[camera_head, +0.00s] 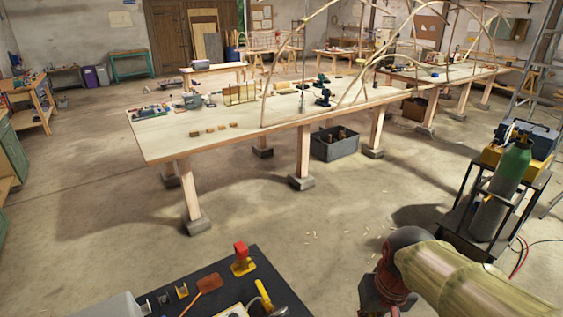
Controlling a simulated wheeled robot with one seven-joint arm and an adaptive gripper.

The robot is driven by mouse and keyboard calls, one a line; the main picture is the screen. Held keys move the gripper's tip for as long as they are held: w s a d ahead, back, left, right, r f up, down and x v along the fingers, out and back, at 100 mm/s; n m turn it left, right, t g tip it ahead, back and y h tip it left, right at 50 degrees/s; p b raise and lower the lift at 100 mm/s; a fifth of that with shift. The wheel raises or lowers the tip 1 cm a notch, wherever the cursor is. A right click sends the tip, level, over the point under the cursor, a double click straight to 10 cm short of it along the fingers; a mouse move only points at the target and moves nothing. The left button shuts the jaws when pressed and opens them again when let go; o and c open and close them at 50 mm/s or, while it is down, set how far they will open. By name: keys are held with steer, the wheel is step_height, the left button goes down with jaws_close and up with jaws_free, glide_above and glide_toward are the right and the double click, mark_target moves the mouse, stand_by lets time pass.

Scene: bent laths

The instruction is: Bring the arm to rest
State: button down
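My arm (450,278) comes in from the lower right corner, with a pale yellowish cover over its link and a dark reddish joint at its end. The part below that joint, where my gripper (377,297) appears to be, hangs at the bottom edge and is partly cut off. Its fingers cannot be made out, so I cannot tell whether it is open or shut. I see nothing clearly held. The arm end is above the floor, apart from the long workbench (165,142).
A black surface (262,262) at the bottom carries a red-and-yellow tool (241,258) and other small items. A cart with a green cylinder (512,168) stands at the right, near my arm. A grey crate (335,145) sits under the bench. Open floor (290,225) lies between.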

steer(key=s+r+t, duration=0.3)
steer(key=s+r, duration=0.3)
steer(key=s, duration=0.1)
steer(key=shift+s+d+r+n+t+b, duration=0.2)
steer(key=shift+r+n+t+b, duration=0.1)
steer(key=shift+r+t+b, duration=0.1)
